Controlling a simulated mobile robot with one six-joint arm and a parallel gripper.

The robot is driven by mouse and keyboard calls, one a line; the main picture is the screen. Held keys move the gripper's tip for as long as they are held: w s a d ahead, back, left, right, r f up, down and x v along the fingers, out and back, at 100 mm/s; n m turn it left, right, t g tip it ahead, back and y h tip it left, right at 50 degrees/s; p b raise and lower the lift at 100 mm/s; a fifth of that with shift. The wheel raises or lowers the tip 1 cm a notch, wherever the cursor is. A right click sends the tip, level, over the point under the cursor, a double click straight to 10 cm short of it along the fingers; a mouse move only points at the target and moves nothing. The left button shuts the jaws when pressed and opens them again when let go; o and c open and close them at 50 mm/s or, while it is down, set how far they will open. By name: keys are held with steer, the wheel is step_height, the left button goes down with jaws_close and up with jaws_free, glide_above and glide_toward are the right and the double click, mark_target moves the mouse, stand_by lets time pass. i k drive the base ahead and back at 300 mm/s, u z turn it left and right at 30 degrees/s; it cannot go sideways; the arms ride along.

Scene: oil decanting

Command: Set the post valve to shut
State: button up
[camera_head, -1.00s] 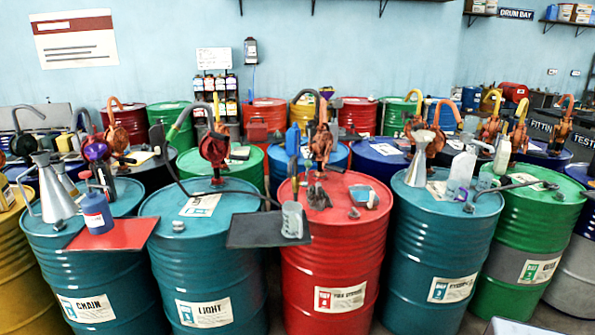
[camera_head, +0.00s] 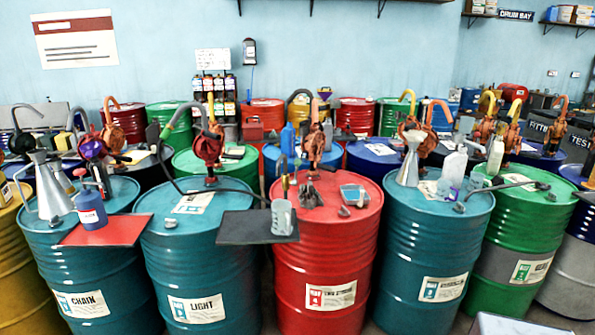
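My gripper is not in view. I cannot pick out a post valve for certain in the camera_head view. Hand pumps with curved spouts stand on or behind the drums: a dark red pump (camera_head: 208,148) by the teal LIGHT drum (camera_head: 190,262) and an orange pump (camera_head: 313,146) behind the red drum (camera_head: 325,268). Any valve lever on them is too small to read as open or shut. A clear jug (camera_head: 282,217) stands on a dark square tray (camera_head: 240,227) at the front between these two drums.
A red tray (camera_head: 110,232) with a blue bottle (camera_head: 91,210) juts out at the left. Funnels (camera_head: 53,188) and more bottles stand on the drum tops. Drums are packed closely, several rows deep. A pale blue wall (camera_head: 160,60) closes the back.

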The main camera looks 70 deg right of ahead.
mark_target(298, 162)
steer(key=k, duration=0.9)
steer(key=z, duration=1)
steer(key=i, duration=0.55)
steer(key=u, duration=0.2)
